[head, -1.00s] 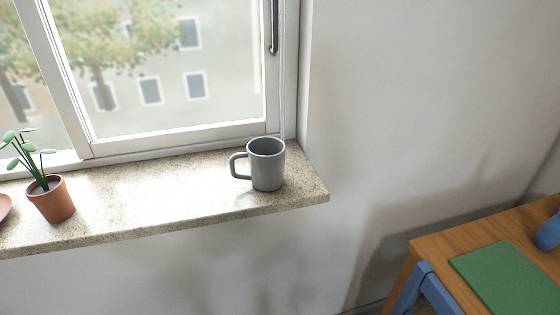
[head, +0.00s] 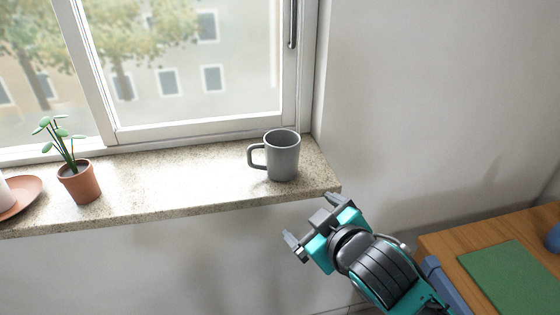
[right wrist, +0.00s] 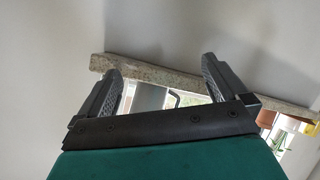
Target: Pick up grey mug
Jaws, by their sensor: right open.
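The grey mug (head: 284,158) stands upright on the speckled stone window sill (head: 140,205), near its right end, with its handle pointing left. My right gripper (head: 312,220) is in front of and below the sill edge, just right of and lower than the mug, apart from it. Its two fingers are spread with nothing between them. My left gripper is not in view.
A potted plant (head: 80,184) and a terracotta saucer (head: 22,196) with a white object stand on the sill at left. The window (head: 190,70) is behind the mug. A wooden table (head: 450,241) with a green mat (head: 512,275) is at lower right. The sill between plant and mug is clear.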

